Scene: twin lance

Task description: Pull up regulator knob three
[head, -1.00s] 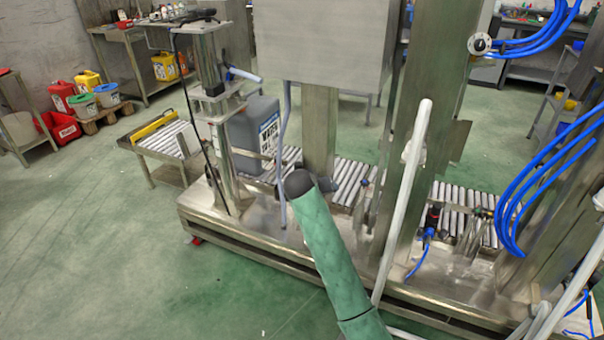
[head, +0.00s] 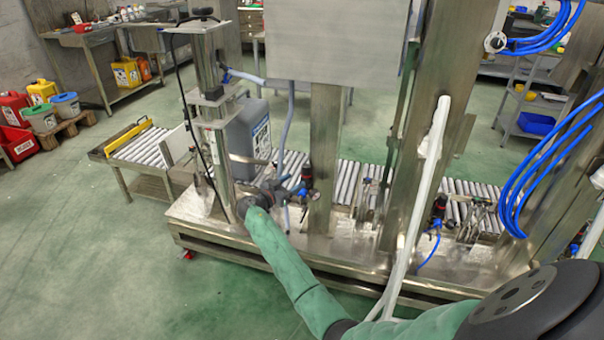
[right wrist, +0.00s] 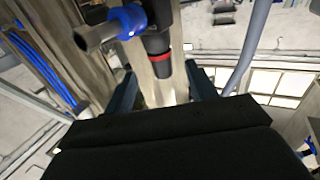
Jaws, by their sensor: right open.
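A regulator with a black body, a red ring and a blue fitting (head: 307,174) is mounted by the middle steel post in the head view. In the right wrist view a black regulator knob with a red ring (right wrist: 158,62) shows close up, with a blue collar and a metal fitting at its side. My right gripper (head: 291,190) is beside the regulator at the middle post. Its two dark fingers (right wrist: 162,90) are apart, with the knob's end in line with the gap; whether they touch it I cannot tell. The regulators' numbers are not readable. My left gripper is out of view.
A second similar regulator (head: 438,207) stands by the right post, with a blue hose below. A grey canister (head: 243,140) stands left of the middle post on the roller conveyor (head: 345,182). A white tube (head: 425,190) slants in front of the right post. Open floor lies at left.

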